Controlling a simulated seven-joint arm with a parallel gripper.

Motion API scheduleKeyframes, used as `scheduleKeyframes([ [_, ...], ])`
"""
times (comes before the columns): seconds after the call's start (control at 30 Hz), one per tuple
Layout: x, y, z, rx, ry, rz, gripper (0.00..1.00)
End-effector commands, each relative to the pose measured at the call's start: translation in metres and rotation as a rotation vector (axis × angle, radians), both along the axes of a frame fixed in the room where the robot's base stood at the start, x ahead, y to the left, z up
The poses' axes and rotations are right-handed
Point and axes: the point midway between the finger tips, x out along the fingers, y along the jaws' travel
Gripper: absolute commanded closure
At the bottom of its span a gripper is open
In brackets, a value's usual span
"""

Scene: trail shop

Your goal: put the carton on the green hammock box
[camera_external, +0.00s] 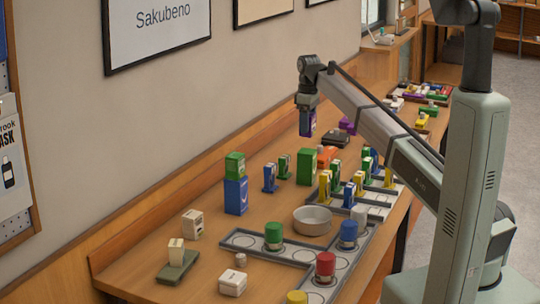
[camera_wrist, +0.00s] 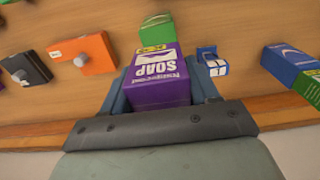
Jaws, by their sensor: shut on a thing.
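My gripper (camera_external: 307,101) is shut on a purple carton (camera_external: 307,122) and holds it in the air above the back of the table near the wall. In the wrist view the carton (camera_wrist: 158,80) sits between the two blue-grey fingers, with "SOAP" lettering upside down. A green box (camera_external: 306,167) stands upright on the table, below and apart from the carton. It also shows in the wrist view (camera_wrist: 157,30), beyond the carton and partly hidden by it. Another green box (camera_external: 235,165) sits on a blue box (camera_external: 236,195). I cannot read which green one is the hammock box.
An orange box (camera_wrist: 82,52) and a black box (camera_wrist: 27,68) lie near the green box. A white bowl (camera_external: 312,220), grey trays (camera_external: 240,241) with colored jars, and several small upright boxes fill the table's front and right. The wall runs along the back edge.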

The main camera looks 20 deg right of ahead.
Motion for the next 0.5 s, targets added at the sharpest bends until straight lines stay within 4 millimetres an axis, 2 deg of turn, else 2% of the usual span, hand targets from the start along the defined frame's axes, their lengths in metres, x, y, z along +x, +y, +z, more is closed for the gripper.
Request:
scheduleKeyframes([
  [0.03, -0.001, 0.000, -0.009, -0.001, 0.002, 0.000, 0.75],
  [0.27, 0.000, 0.000, -0.025, 0.000, 0.000, -0.001, 0.75],
  [0.5, -0.001, 0.000, -0.053, -0.001, 0.001, -0.001, 0.75],
])
